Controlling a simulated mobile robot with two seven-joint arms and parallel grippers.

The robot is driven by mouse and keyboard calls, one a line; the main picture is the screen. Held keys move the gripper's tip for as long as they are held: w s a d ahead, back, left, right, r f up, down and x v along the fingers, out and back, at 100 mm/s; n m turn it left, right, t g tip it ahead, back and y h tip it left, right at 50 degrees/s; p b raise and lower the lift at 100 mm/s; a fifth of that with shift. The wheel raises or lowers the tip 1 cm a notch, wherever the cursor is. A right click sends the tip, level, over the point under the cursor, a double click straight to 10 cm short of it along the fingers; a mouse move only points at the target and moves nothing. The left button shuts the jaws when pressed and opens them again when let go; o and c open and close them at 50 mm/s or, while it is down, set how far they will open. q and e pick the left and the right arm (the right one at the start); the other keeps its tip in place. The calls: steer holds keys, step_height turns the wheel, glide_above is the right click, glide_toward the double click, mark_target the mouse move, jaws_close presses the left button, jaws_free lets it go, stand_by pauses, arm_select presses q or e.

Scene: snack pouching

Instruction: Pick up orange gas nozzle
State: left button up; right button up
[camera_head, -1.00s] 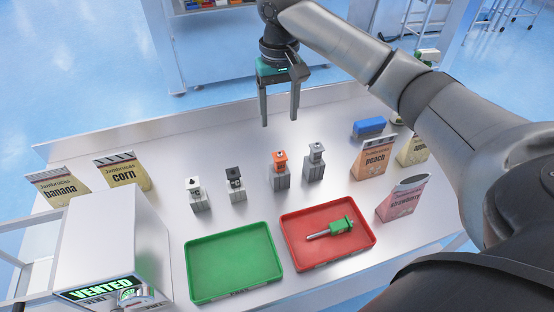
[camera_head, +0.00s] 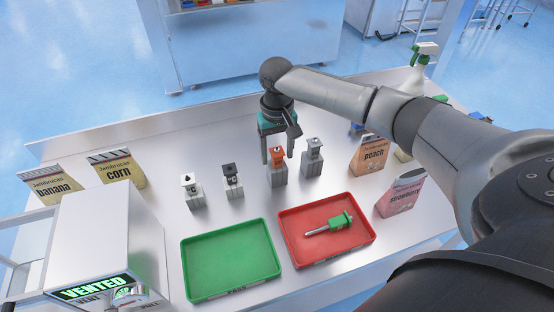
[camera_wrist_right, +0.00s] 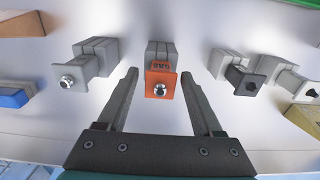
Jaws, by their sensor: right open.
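The orange gas nozzle (camera_head: 277,155) sits upright in a grey holder block in the row on the table. In the right wrist view the orange nozzle (camera_wrist_right: 161,84) lies ahead, between the two open fingers and apart from both. The right gripper's fingers (camera_wrist_right: 165,100) also show in the right wrist view. My left gripper is not in view.
A grey nozzle (camera_head: 313,150) stands close right of the orange one; a black-topped nozzle (camera_head: 231,175) and a white one (camera_head: 190,184) stand left. Pouches flank the row.

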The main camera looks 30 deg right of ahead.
steer(key=shift+f, duration=0.15)
jaws_close()
stand_by(0.4)
